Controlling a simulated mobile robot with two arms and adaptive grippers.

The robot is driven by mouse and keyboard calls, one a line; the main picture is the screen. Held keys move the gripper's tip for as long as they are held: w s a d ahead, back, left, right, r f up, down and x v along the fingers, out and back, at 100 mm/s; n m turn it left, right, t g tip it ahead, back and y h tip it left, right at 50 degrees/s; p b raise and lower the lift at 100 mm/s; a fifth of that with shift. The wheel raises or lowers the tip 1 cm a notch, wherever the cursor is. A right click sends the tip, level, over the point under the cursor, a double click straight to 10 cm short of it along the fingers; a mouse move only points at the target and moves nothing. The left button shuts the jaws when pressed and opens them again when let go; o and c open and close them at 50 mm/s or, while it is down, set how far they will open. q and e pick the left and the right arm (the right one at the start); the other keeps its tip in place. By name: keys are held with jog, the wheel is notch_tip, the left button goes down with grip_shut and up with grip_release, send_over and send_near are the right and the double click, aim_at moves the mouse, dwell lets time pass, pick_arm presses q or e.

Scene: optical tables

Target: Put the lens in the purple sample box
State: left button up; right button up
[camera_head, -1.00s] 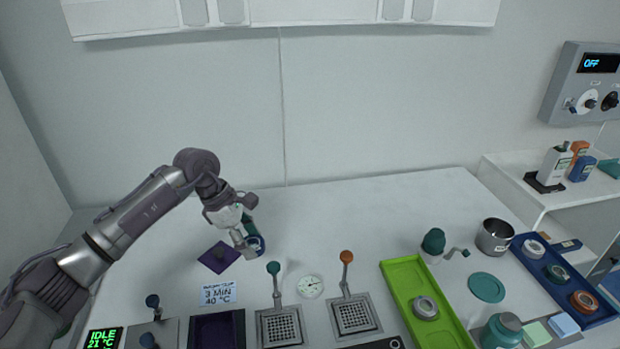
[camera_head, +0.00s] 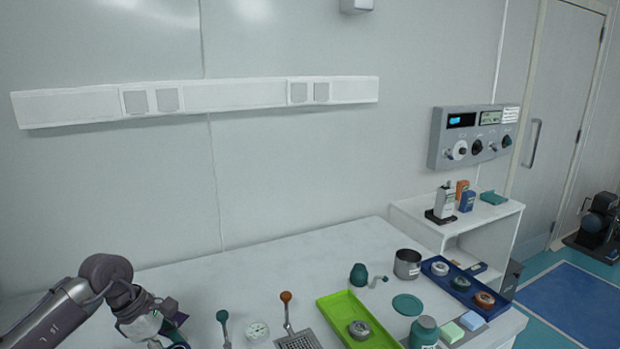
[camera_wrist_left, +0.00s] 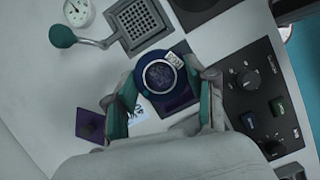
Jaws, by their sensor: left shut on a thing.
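In the left wrist view, my left gripper (camera_wrist_left: 164,80) is shut on the lens (camera_wrist_left: 160,77), a round clear disc in a dark blue ring with a small white label. The lens is held above the table. A dark purple box (camera_wrist_left: 182,104) shows partly behind and below the lens; the lens and fingers hide much of it. A flat purple square piece (camera_wrist_left: 90,125) lies on the table to the left. In the head view, my left gripper (camera_head: 172,338) is at the bottom left edge, and the purple box is out of frame. My right gripper is not in view.
In the head view, a lime tray (camera_head: 340,308), metal pot (camera_head: 407,264) and blue tray (camera_head: 462,286) stand right.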

pick_arm(q)
jog(key=s+d+m+g+y, duration=0.2)
jog(key=s+d+m, duration=0.2)
jog(key=s+m, duration=0.4)
jog(key=s+d+r+m+g+y, duration=0.1)
jog(key=s+d+m+g+y, duration=0.1)
jog(key=s+m, duration=0.6)
jog(key=d+m+g, duration=0.1)
jog(key=m, duration=0.3)
jog(key=shift+s+d, duration=0.3)
jog(key=shift+d, duration=0.05)
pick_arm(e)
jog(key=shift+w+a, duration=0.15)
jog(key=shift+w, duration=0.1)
